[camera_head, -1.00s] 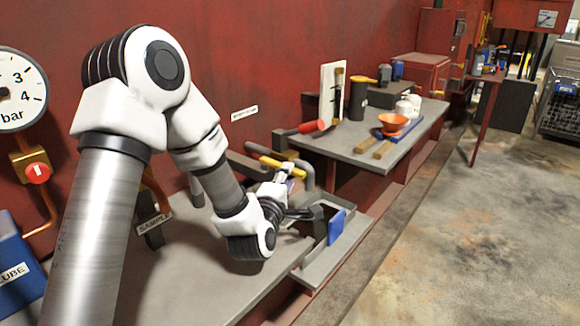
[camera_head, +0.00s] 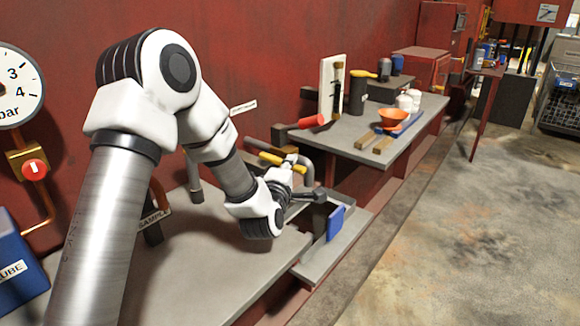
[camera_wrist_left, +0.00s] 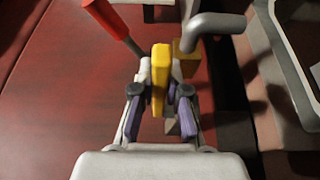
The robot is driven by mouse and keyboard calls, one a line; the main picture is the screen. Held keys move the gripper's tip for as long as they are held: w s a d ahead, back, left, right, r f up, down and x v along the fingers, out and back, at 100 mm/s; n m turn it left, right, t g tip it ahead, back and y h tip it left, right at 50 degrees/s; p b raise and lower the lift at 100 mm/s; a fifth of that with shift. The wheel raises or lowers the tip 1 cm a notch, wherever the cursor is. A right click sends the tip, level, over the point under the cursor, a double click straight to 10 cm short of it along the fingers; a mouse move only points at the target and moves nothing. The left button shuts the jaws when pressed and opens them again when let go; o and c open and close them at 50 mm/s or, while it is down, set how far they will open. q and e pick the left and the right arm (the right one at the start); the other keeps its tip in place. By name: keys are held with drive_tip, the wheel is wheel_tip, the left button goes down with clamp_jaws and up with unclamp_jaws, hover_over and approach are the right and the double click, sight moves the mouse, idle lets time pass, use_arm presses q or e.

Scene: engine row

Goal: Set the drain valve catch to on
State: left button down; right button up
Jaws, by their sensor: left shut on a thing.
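The yellow valve catch (camera_head: 270,159) is a bar beside a grey bent pipe (camera_head: 308,174) at the far end of the near bench. My left gripper (camera_head: 288,171) reaches it from the front. In the left wrist view the yellow catch (camera_wrist_left: 160,78) stands upright between the two fingers of the left gripper (camera_wrist_left: 160,92), which are shut on it. The fingers hide part of it, and I cannot read any on or off marking. My right gripper is not in view.
A red-handled lever (camera_head: 310,122) sticks out just beyond the catch. A blue plate (camera_head: 336,222) stands on the low ledge at right. The farther bench holds an orange bowl (camera_head: 393,119) and a dark canister (camera_head: 358,92). The floor at right is clear.

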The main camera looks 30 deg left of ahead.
use_arm(q)
drive_tip(key=shift+w+f, duration=0.1)
drive_tip(key=shift+w+a+n+g+y+b, duration=0.2)
drive_tip(key=shift+w+a+n+g+y, duration=0.4)
drive_tip(key=shift+w+n+g+y, duration=1.05)
drive_tip(key=shift+w+a+n+g+y+b, duration=0.15)
drive_tip(key=shift+w+a+n+g+y, duration=0.5)
drive_tip(key=shift+n+g+y, duration=1.9)
drive_tip(key=shift+w+a+n+g+y+b, duration=0.2)
drive_tip(key=shift+w+a+n+g+y, duration=0.3)
drive_tip(key=shift+w+n+g+y, duration=1.45)
drive_tip(key=shift+s+g+h, duration=0.25)
drive_tip(key=shift+s+g, duration=0.4)
drive_tip(key=shift+s, duration=0.05)
drive_tip(key=c, duration=1.2)
unclamp_jaws()
drive_tip(key=shift+o, duration=0.2)
